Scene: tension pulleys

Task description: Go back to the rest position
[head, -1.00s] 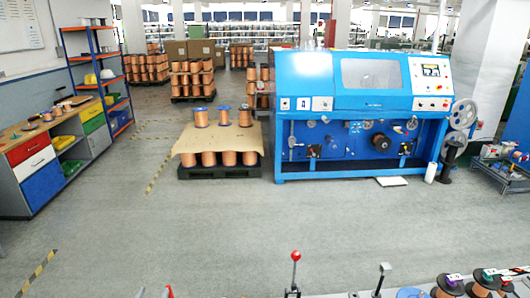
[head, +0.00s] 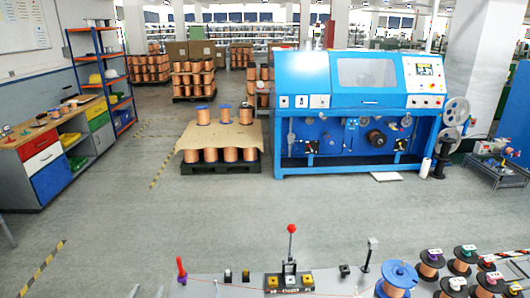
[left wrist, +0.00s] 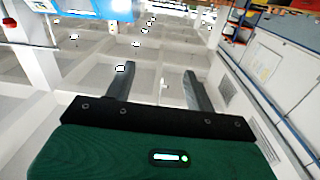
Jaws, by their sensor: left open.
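My left gripper (left wrist: 158,85) shows in the left wrist view with its two grey fingers apart and nothing between them. In the head view a grey piece at the left edge may be part of my left arm, but I cannot tell. My right gripper is not in view. The workbench (head: 215,288) runs along the bottom of the head view. It carries a red-knobbed lever device (head: 290,262), a red-handled tool (head: 181,270) and a blue spool (head: 398,277).
Several copper spools (head: 431,262) stand at the bench's right end. A blue machine (head: 350,100) stands across the floor, with a pallet of copper spools (head: 218,140) left of it. A drawer cabinet (head: 48,160) lines the left wall. The floor between is clear.

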